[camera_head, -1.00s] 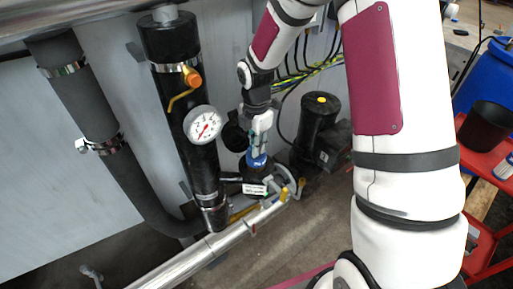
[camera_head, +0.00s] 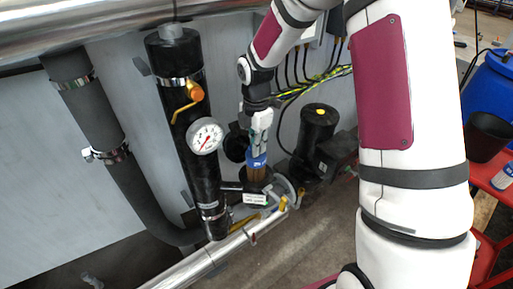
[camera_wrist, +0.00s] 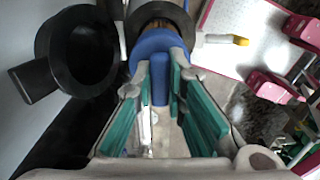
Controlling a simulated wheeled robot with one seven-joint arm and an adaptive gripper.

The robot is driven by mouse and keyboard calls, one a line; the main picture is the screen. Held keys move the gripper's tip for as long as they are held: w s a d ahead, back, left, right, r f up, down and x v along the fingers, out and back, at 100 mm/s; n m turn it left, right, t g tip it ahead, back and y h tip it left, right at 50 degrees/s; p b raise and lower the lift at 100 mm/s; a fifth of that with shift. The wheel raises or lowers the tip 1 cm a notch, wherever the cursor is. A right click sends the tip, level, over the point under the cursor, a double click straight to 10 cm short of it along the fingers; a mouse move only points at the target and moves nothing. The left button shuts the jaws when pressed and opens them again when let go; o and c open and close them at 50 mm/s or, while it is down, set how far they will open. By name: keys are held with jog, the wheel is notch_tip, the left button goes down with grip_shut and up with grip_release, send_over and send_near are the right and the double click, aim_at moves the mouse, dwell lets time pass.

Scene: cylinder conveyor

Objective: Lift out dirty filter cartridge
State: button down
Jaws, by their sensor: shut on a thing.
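The dirty filter cartridge has a blue cap (camera_head: 257,160) and a brown body (camera_head: 257,174). Part of the brown body stands above the black filter housing (camera_head: 260,187); its lower end is hidden, apparently still inside. My gripper (camera_head: 259,147) is above the cartridge, shut on its blue top. In the wrist view the blue cap (camera_wrist: 158,42) has an upright tab between the teal-padded fingers of my gripper (camera_wrist: 160,78). A strip of brown body and a dark ring around it show beyond the cap.
A round black part with a handle (camera_wrist: 78,50) is close left of the cartridge. A black pipe with a pressure gauge (camera_head: 205,136) stands left, a black pump (camera_head: 318,125) right. A silver pipe (camera_head: 205,262) with yellow-handled valves runs in front.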

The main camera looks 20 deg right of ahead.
jog(key=shift+r+p, duration=0.55)
jog(key=shift+r, duration=1.5)
